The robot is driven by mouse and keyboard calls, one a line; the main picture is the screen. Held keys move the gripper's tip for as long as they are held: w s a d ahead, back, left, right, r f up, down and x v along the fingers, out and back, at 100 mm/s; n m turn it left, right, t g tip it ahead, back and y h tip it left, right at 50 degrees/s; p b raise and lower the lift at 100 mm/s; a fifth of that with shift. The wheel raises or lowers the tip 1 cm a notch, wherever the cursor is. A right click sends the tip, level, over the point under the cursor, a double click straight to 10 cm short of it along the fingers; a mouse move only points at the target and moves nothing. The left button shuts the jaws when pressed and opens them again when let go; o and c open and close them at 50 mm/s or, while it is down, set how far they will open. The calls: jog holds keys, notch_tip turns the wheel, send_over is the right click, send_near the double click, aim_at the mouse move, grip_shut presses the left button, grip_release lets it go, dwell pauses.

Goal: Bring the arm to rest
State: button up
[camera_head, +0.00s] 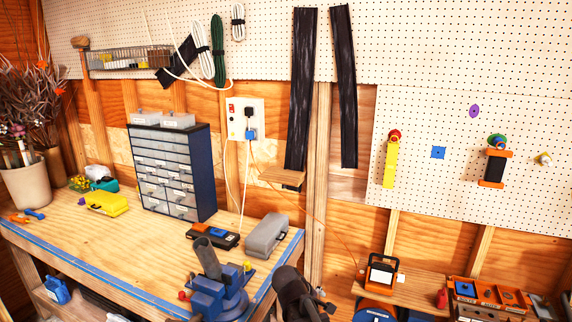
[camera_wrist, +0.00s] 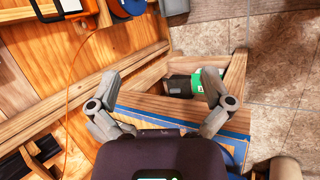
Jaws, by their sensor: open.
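My gripper (camera_wrist: 160,82) shows in the wrist view with its two grey fingers spread wide apart. Nothing is held between them. Beyond the fingers are a wooden bench corner with a blue edge strip (camera_wrist: 185,112) and a dark and green item (camera_wrist: 195,83) inside a wooden frame. In the head view a dark rounded shape at the bottom centre, right of the vise, may be part of my arm; the fingers cannot be made out there.
The workbench (camera_head: 95,230) carries a drawer cabinet (camera_head: 172,165), a blue vise (camera_head: 215,295), a grey case (camera_head: 267,236) and a yellow tool (camera_head: 107,203). A low shelf (camera_head: 415,290) at right holds an orange lamp (camera_head: 381,273). Tiled floor (camera_wrist: 285,60) is clear in the wrist view's right.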

jog(key=s+d+f+m+g+y+b, duration=0.3)
jog(key=s+d+f+m+y+b, duration=0.2)
jog(key=s+d+f+m, duration=0.3)
jog(key=s+f+m, duration=0.1)
jog(key=s+m, duration=0.1)
jog(key=s, duration=0.1)
jog(key=shift+m+y, duration=0.3)
jog(key=shift+w, duration=0.1)
dwell(0.7)
